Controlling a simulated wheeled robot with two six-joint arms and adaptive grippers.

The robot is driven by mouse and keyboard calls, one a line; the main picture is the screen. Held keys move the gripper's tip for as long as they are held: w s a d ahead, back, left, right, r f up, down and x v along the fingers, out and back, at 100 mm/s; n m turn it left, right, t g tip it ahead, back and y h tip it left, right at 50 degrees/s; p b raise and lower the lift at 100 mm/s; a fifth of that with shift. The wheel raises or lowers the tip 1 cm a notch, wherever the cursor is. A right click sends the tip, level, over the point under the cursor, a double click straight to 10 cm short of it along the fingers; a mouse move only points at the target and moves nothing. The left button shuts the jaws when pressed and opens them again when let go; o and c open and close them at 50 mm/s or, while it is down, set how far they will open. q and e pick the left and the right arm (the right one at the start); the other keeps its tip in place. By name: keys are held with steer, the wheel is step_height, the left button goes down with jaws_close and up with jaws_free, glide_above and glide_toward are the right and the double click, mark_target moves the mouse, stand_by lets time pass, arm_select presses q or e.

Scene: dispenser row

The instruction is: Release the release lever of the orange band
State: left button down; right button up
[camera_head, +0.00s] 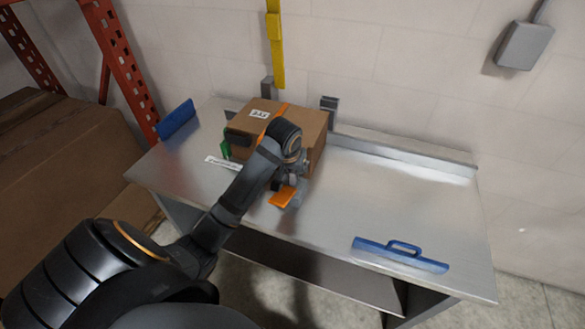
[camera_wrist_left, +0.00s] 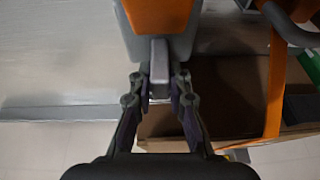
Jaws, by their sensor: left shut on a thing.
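A brown cardboard box (camera_head: 310,125) stands on the metal table with an orange band (camera_head: 284,106) over it. The band also shows as an orange strip in the left wrist view (camera_wrist_left: 275,90). My left gripper (camera_head: 290,182) is at the box's near side. In the left wrist view its fingers (camera_wrist_left: 159,88) are shut on the grey tab (camera_wrist_left: 159,62) of an orange-and-grey piece (camera_wrist_left: 160,14). The piece's orange part shows below the gripper in the head view (camera_head: 283,197). The arm hides part of the box, and I cannot tell how the piece joins the band. My right gripper is not in view.
The metal table (camera_head: 400,205) is clear to the right except for a blue handled tool (camera_head: 400,255) near its front edge. A green part (camera_head: 226,150) sits beside the box. A raised rail (camera_head: 400,153) runs along the back.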

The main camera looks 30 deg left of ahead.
arm_select(q)
steer(key=y+p, duration=0.1)
steer(key=d+y+p, duration=0.1)
steer(key=p, duration=0.1)
steer(key=shift+w+d+r+m+g+y, duration=0.2)
steer(key=shift+m+g+y, duration=0.1)
steer(key=shift+g, duration=0.1)
steer(key=shift+f+y+p, duration=0.25)
steer(key=shift+y+p, duration=0.15)
steer(key=shift+p, duration=0.15)
steer(key=c, duration=1.3)
jaws_free()
steer(key=shift+f, duration=0.1)
step_height(320, 180, up, 10)
steer(key=shift+r, duration=0.1)
